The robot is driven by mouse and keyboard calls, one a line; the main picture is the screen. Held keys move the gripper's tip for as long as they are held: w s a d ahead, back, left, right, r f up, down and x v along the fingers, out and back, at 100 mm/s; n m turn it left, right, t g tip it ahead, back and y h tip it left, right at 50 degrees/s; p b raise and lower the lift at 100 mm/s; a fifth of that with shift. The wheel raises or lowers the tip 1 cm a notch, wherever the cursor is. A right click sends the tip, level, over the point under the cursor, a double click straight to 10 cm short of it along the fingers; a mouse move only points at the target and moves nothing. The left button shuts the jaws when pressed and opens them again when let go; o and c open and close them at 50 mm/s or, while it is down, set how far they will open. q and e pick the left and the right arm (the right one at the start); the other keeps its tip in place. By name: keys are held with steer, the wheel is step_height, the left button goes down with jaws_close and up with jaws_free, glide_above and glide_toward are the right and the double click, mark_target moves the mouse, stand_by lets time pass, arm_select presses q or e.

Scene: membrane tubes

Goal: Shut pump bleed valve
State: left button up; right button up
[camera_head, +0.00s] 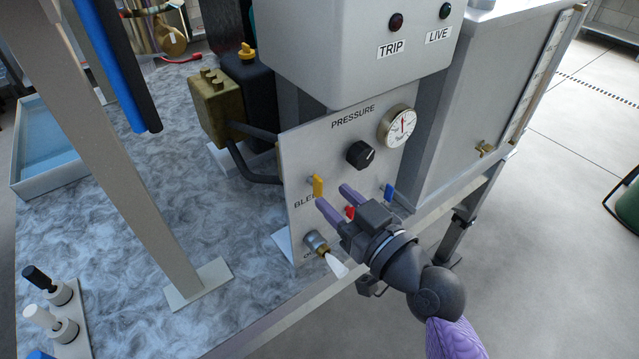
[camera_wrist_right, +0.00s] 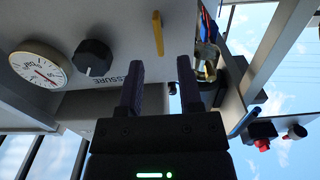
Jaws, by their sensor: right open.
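The yellow lever of the bleed valve (camera_head: 318,186) stands upright on the pale pump panel, just above the partly hidden "BLEED" label. It also shows in the right wrist view as a yellow bar (camera_wrist_right: 157,33). My right gripper (camera_head: 332,195) is open and empty in front of the panel, its purple fingers pointing at it. In the wrist view the lever lies just beyond the fingertips (camera_wrist_right: 160,63), in line with the gap between them. I cannot tell whether either finger touches it. My left gripper is not in view.
A black knob (camera_head: 360,154) and a pressure gauge (camera_head: 398,127) sit above on the panel. A blue lever (camera_head: 389,190) is to the right, and a red part (camera_head: 350,212) shows behind my fingers.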

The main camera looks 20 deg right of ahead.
mark_target(322, 187)
steer(key=x, duration=0.4)
steer(key=shift+f, duration=0.1)
jaws_close()
